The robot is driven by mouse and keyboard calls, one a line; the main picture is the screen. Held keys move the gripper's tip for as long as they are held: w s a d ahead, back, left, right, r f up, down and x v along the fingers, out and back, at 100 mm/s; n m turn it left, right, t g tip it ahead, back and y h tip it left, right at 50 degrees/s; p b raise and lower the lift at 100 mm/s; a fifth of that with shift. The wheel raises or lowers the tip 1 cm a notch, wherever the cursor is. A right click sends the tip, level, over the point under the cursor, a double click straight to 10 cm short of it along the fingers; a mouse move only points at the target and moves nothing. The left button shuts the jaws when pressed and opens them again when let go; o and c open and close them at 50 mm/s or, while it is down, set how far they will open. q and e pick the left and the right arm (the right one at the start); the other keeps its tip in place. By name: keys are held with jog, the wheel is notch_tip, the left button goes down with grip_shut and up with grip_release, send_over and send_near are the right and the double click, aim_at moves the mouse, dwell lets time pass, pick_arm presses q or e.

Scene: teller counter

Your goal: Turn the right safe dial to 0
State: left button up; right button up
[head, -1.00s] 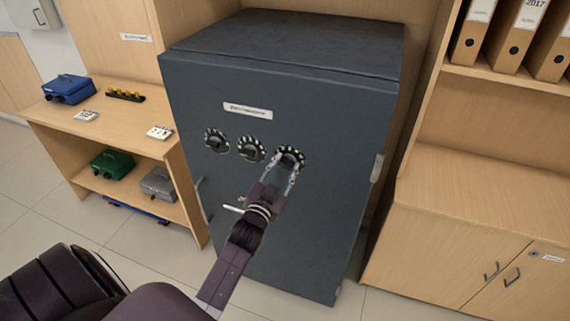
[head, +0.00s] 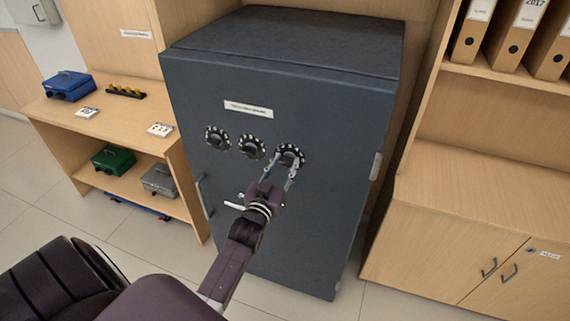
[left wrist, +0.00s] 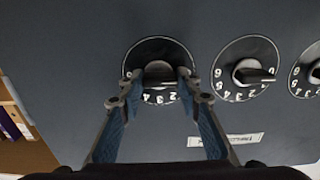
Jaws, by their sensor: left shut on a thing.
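The dark grey safe (head: 270,215) carries three round black dials in a row with white numbers. The right safe dial (head: 290,149) is at the row's right end; in the left wrist view, which is turned over, it is the leftmost dial (left wrist: 160,48). My left gripper (head: 286,162) reaches up to this dial. In the left wrist view its fingers (left wrist: 159,76) are on either side of the dial's knob and shut on it. The numbers 2, 3 and 4 show below the knob there; the fingers hide part of the dial. My right gripper is not in view.
The middle dial (head: 252,147) and left dial (head: 218,138) are close beside the held one. A safe handle (head: 236,206) sits below the dials. A wooden shelf (head: 60,125) stands left, and a wooden cabinet (head: 450,235) right.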

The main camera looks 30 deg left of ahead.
pick_arm(q)
jog(key=shift+f, duration=0.1)
jog(key=o, duration=1.2)
jog(key=shift+c, duration=0.2)
jog(key=shift+s, duration=0.1)
jog(key=v, duration=1.1)
jog(key=shift+s, duration=0.4)
